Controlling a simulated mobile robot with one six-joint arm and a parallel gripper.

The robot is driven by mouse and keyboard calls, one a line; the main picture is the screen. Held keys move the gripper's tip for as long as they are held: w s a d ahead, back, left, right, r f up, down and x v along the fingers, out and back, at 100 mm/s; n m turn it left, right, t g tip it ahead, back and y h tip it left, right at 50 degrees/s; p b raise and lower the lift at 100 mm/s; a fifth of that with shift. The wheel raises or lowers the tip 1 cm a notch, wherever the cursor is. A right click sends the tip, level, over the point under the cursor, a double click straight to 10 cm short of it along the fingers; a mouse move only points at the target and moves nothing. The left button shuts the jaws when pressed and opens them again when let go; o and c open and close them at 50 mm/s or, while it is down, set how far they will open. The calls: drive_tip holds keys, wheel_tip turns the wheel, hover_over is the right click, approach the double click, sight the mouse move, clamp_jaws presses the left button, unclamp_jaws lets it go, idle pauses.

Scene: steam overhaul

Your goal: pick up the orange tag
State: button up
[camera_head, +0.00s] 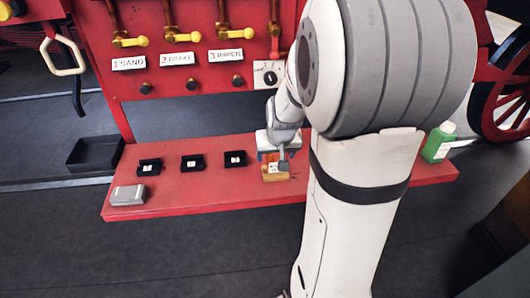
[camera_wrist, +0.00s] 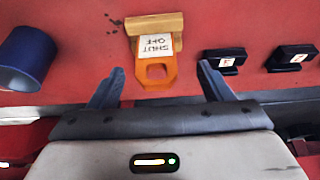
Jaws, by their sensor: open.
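The orange tag (camera_wrist: 155,72) lies flat on the red bench with its looped end toward my gripper (camera_wrist: 160,84). It carries a white label reading "SHUT OFF", upside down in the wrist view. A tan block (camera_wrist: 154,22) sits at the tag's far end. My gripper is open, its two dark fingers spread to either side of the tag, apart from it, with nothing between them. In the head view my gripper (camera_head: 276,156) is over the bench just at the orange tag (camera_head: 275,173), partly covering it.
Several black holders with white labels (camera_head: 193,161) stand in a row to the left on the red bench (camera_head: 200,187). A grey box (camera_head: 127,195) sits at its left end. A green bottle (camera_head: 438,142) stands at the right end. A blue cup (camera_wrist: 30,58) shows in the wrist view.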

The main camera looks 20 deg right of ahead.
sight(276, 161)
drive_tip(key=shift+d+x, duration=0.15)
drive_tip(key=shift+x, duration=1.6)
drive_tip(key=shift+d+x, duration=0.15)
drive_tip(key=shift+x, duration=1.65)
drive_tip(key=shift+s, duration=0.2)
drive_tip(key=shift+c, duration=0.3)
drive_tip(key=c, duration=1)
wheel_tip(276, 161, up, 10)
